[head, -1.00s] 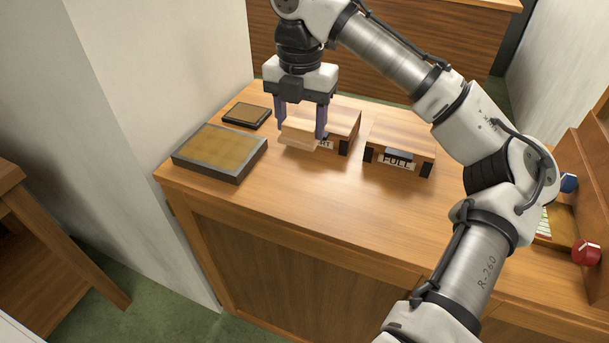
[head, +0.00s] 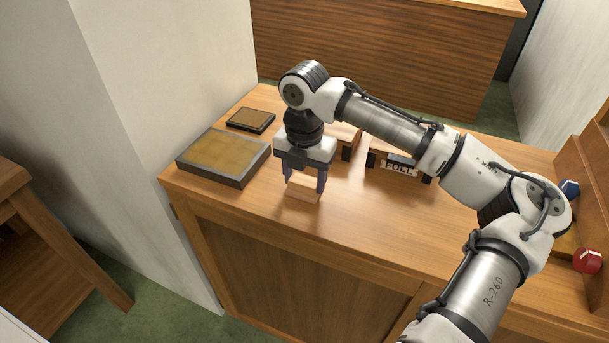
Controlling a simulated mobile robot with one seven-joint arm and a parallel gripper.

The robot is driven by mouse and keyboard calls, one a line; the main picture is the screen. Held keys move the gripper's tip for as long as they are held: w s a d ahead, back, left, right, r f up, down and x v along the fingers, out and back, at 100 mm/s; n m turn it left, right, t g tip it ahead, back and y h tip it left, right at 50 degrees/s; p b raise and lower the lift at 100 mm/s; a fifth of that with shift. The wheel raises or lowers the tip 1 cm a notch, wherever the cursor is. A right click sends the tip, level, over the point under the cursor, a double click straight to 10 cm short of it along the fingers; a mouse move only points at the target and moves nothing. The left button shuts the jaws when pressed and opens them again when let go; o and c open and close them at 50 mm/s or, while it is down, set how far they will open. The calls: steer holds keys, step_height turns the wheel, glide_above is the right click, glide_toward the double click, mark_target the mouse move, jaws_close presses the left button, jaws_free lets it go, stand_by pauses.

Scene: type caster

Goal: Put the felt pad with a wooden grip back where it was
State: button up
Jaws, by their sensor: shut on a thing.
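The felt pad with a wooden grip (head: 303,188) shows as a pale wooden block near the front edge of the cabinet top. My gripper (head: 305,183) points down and is shut on it, one finger at each side. The pad's underside is hidden, and I cannot tell whether it touches the wood or hangs just above it.
A large dark-framed tray with a tan surface (head: 247,181) lies to the left, with a smaller one (head: 251,119) behind it. A wooden box labelled FULL (head: 400,167) stands to the right; another box (head: 346,138) is partly behind my gripper. Blue (head: 569,188) and red (head: 587,260) knobbed things sit at far right. The front middle is clear.

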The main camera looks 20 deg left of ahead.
mark_target(305, 179)
steer(key=shift+f, duration=0.2)
steer(key=o, duration=1)
steer(key=shift+c, duration=0.2)
steer(key=shift+r, duration=0.15)
step_height(305, 179, up, 12)
steer(key=b, duration=0.1)
